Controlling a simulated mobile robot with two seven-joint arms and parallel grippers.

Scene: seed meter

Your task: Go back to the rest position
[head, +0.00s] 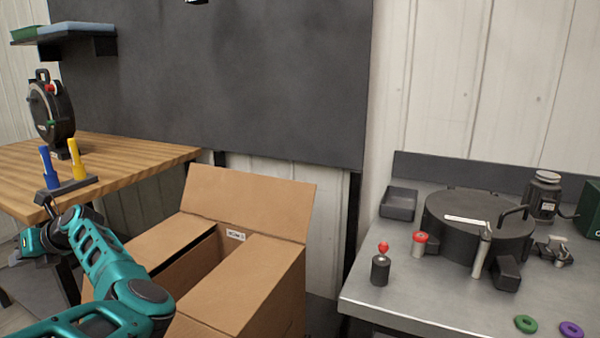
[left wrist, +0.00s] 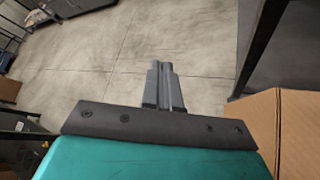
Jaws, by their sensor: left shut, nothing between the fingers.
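My left gripper (head: 20,258) is at the left edge of the head view, low beside the front of the wooden table. My teal left arm reaches it from the bottom of the picture, bent at the elbow. In the left wrist view the two grey fingers of my left gripper (left wrist: 164,66) lie together, shut and empty, over bare concrete floor. My right gripper is not in view.
An open cardboard box (head: 270,274) stands just right of my left arm; it also shows in the left wrist view (left wrist: 252,118). The wooden table (head: 135,153) is at left. A metal bench (head: 420,300) with a round black seed meter (head: 465,235) is at right.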

